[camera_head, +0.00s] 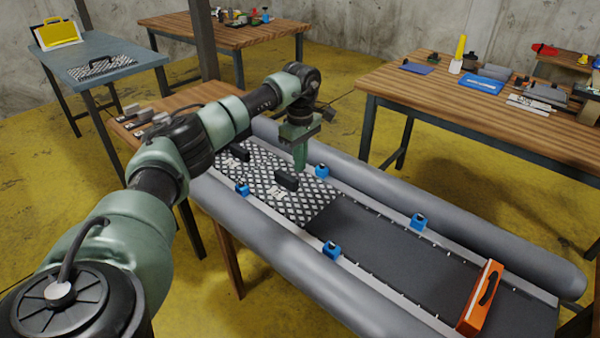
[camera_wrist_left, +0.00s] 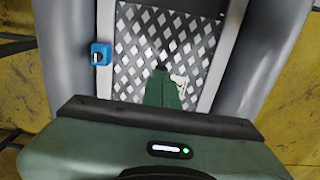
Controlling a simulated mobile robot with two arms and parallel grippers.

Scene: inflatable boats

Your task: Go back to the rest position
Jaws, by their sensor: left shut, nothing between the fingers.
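My left gripper (camera_head: 300,160) hangs over the far part of the grey inflatable boat (camera_head: 400,180), pointing down, its fingers shut and empty. In the left wrist view its green fingers (camera_wrist_left: 163,90) show above a black and white diamond-patterned panel (camera_wrist_left: 140,50). The same panel (camera_head: 262,178) lies in the boat, with a black handle on it beside the gripper. My right gripper is in neither view.
Several blue clamps (camera_head: 331,249) sit along the boat's inner rails, and an orange piece (camera_head: 481,297) stands at its near end. A wooden table (camera_head: 450,100) with tools stands at the right. A blue-grey table (camera_head: 100,60) stands at the far left. Yellow floor lies between.

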